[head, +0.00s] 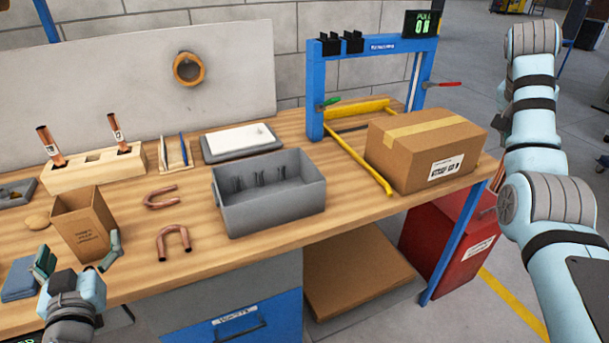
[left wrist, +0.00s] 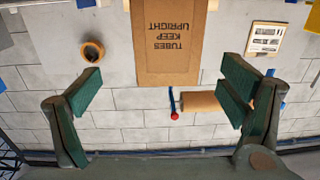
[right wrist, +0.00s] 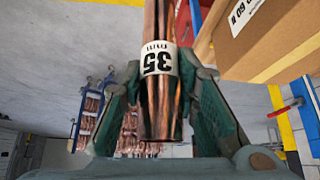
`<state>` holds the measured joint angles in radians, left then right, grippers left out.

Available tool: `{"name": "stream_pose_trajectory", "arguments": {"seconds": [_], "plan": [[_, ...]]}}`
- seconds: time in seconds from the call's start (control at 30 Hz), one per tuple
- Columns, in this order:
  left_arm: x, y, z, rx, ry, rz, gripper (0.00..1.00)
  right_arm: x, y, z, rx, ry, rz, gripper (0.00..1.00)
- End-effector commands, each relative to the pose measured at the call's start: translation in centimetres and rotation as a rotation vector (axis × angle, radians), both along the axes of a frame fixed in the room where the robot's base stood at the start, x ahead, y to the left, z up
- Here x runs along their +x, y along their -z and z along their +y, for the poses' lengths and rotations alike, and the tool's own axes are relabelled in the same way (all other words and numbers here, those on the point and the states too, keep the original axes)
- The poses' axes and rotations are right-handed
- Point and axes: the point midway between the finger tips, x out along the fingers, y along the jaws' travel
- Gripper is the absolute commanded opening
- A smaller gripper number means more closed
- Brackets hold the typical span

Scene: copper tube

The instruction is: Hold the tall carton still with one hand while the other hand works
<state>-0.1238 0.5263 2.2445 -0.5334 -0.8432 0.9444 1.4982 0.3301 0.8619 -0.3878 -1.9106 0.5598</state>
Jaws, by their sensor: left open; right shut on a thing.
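The tall carton (head: 82,225) is an open-topped brown box standing upright near the left front of the bench. In the left wrist view the carton (left wrist: 170,45) shows upside-down print, "TUBES KEEP UPRIGHT". My left gripper (head: 79,252) is open just in front of it, a finger toward each side; I see no contact. In the right wrist view my right gripper (right wrist: 165,85) is shut on a copper tube (right wrist: 158,100) with a white "35" label. The right arm crosses the right of the head view, but its gripper is not clearly visible there. The carton's inside is hidden.
A wooden block (head: 75,177) holding two copper tubes stands behind the carton. U-shaped copper pieces (head: 173,240) lie right of it. A grey bin (head: 270,212) is mid-bench. A taped cardboard box (head: 408,150) and blue frame (head: 315,95) stand at the right end.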

Motion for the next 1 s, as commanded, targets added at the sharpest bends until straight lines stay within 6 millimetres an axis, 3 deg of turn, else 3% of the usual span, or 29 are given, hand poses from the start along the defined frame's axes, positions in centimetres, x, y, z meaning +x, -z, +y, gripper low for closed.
{"name": "stream_pose_trajectory", "arguments": {"seconds": [0.5, 0.8, 0.83, 1.0], "plan": [[9.4, 0.1, 4.5, 0.001, -0.011, 0.0, 0.9, 0.4, 0.3, 0.5, 0.001, -0.009, -0.001, 0.0], [10.2, 0.1, 4.6, 0.001, -0.007, 0.0, 0.9, 0.3, 0.3, 0.4, 0.0, -0.007, 0.0, 0.0], [10.2, 0.1, 4.6, 0.001, -0.007, 0.0, 0.88, 0.3, 0.3, 0.4, 0.0, -0.007, 0.0, 0.0], [10.2, 0.1, 4.6, 0.001, -0.007, 0.0, 0.61, 0.3, 0.3, 0.4, 0.0, -0.007, 0.0, 0.0]]}}
